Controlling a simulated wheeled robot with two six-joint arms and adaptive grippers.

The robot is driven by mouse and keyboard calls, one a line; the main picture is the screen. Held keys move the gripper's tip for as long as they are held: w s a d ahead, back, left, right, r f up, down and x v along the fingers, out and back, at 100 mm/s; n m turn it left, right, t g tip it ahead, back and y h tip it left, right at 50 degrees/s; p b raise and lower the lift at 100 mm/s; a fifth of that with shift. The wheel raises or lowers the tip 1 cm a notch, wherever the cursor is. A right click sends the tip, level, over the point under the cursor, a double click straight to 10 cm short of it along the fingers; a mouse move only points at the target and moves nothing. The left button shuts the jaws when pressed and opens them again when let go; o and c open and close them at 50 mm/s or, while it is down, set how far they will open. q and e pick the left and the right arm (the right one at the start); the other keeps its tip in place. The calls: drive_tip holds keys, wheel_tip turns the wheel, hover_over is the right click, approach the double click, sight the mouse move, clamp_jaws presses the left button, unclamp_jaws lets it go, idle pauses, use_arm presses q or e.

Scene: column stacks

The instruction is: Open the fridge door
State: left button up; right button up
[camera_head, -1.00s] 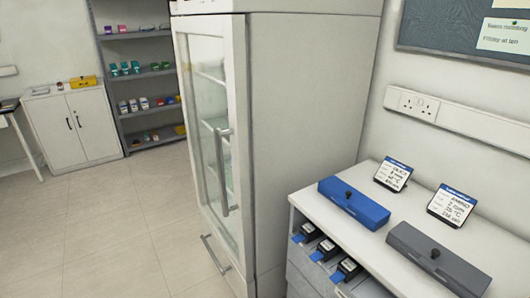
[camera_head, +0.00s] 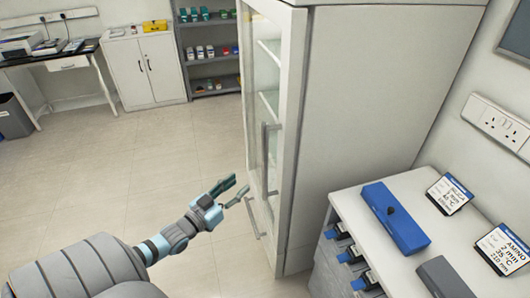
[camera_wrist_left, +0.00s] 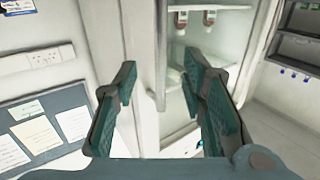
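The fridge (camera_head: 345,90) is a tall white cabinet with a glass door (camera_head: 263,90) that is shut. Its vertical grey bar handle (camera_head: 268,160) is on the door's near side. My left gripper (camera_head: 238,190) is in front of the door, a little left of the handle and apart from it, with its fingers spread. In the left wrist view, the open fingers (camera_wrist_left: 160,95) frame the handle (camera_wrist_left: 160,60), which lies beyond them with nothing gripped. Shelves and bottles show through the glass (camera_wrist_left: 200,50). My right gripper is in neither view.
A white counter (camera_head: 400,185) stands right of the fridge with a blue case (camera_head: 395,218), a grey case (camera_head: 443,278) and label cards. The floor (camera_head: 130,190) left of the fridge is clear.

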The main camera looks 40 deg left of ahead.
sight(263, 164)
use_arm(q)
drive_tip(key=w+b, duration=0.3)
drive_tip(key=w, duration=0.2)
drive_tip(key=w+f+b, duration=0.1)
drive_tip(key=w+b, duration=0.1)
drive_tip(key=w, duration=0.1)
drive_tip(key=shift+w+f+b, duration=0.1)
drive_tip(key=shift+w+b, duration=0.1)
drive_tip(key=shift+b, duration=0.15)
drive_tip(key=w, duration=0.1)
drive_tip(key=w+p, duration=0.1)
drive_tip(key=w, duration=0.1)
drive_tip(key=w+r, duration=0.1)
drive_tip(key=w, duration=0.1)
drive_tip(key=shift+w+d+f, duration=0.1)
drive_tip(key=shift+w, duration=0.2)
clamp_jaws()
